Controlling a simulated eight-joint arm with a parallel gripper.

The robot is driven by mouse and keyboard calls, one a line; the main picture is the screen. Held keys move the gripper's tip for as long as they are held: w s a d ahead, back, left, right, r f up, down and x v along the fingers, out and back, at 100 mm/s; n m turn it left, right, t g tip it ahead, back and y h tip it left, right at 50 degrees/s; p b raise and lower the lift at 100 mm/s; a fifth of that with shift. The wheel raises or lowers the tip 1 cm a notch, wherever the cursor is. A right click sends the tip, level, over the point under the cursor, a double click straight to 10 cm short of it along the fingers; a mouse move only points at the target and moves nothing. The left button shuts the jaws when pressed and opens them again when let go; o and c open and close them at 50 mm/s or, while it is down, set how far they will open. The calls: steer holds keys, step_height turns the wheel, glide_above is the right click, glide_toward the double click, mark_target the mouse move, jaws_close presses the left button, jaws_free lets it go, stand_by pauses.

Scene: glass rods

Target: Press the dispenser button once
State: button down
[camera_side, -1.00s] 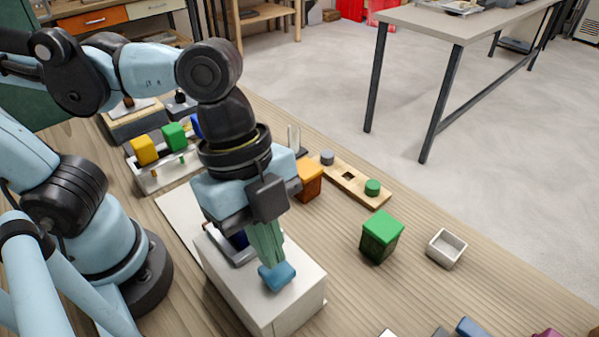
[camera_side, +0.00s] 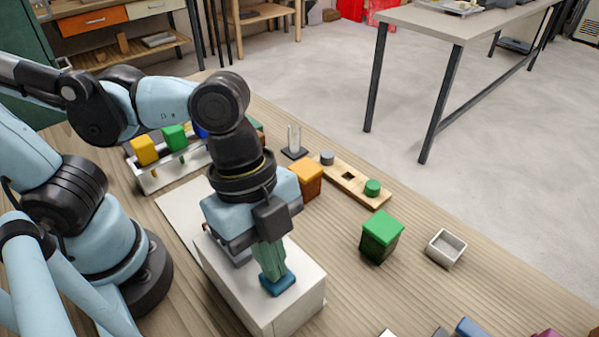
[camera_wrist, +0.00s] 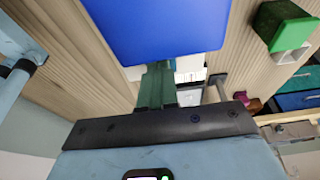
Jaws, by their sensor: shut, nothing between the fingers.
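The dispenser (camera_side: 300,297) appears as a pale, box-shaped block near the front of the table in the side view. A blue pad (camera_side: 286,287), apparently its button, sits on top. My gripper (camera_side: 273,277) points down with its green fingers shut and empty. The fingertips appear to meet the blue pad, though this angle does not confirm contact. In the wrist view, my green fingers (camera_wrist: 156,85) run up to a broad blue face (camera_wrist: 155,28) at the top centre. I cannot tell whether that face is the same pad.
An orange block (camera_side: 306,178) and a wooden strip with pegs (camera_side: 352,184) lie behind my gripper. A green-topped box (camera_side: 381,236) and a small white tray (camera_side: 446,248) stand to the right. A rack of coloured blocks (camera_side: 167,176) is at left. Bare wood separates the dispenser from the green-topped box.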

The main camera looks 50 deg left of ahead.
steer(key=shift+f, duration=0.35)
steer(key=d+v, duration=0.1)
steer(key=v, duration=1.3)
steer(key=shift+r, duration=0.2)
stand_by(0.4)
steer(key=w+a+f+n+t+y, duration=0.1)
steer(key=w+a+f+n+t, duration=0.2)
steer(key=a+n, duration=0.6)
steer(key=w+a+f+n+t+y, duration=0.2)
steer(key=w+a+f+n+t, duration=0.2)
steer(key=w+a+f+n, duration=0.4)
steer(key=shift+w+a+n, duration=0.35)
steer(key=shift+w+n, duration=0.15)
steer(key=shift+w, duration=0.25)
